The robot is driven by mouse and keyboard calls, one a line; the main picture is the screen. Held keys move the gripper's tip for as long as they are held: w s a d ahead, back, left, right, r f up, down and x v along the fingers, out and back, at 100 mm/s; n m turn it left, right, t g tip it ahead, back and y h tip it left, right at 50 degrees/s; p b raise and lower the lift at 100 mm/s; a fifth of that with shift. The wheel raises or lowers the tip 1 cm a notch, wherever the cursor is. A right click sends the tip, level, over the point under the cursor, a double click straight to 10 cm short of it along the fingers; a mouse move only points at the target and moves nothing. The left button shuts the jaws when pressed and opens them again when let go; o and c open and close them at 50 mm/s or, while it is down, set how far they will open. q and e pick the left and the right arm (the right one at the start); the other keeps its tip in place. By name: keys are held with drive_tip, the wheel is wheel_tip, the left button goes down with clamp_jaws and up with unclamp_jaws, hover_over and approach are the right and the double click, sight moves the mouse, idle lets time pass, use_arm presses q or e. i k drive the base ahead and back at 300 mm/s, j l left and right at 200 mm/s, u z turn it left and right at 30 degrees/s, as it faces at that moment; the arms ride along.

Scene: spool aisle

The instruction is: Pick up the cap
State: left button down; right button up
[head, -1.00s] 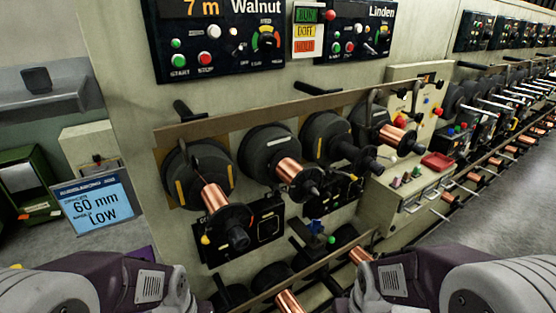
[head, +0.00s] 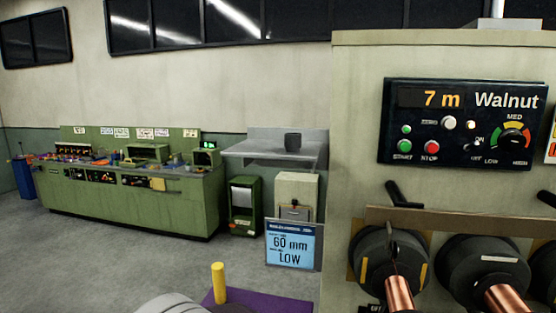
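I cannot make out anything that is clearly a cap in the head view. Neither of my grippers shows. Only a grey curved part of my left arm shows at the bottom edge.
The pale machine (head: 352,120) fills the right side, with a control panel (head: 462,125) and copper spools (head: 399,293). A "60 mm LOW" sign (head: 293,244) stands left of it. A long green workbench (head: 130,200) is farther left. The grey floor (head: 120,270) before it is clear.

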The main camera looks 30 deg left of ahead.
sight(293, 141)
drive_tip(key=u, duration=1)
drive_tip(key=i+j, duration=0.1)
drive_tip(key=j, duration=0.45)
drive_tip(key=i+u, duration=0.05)
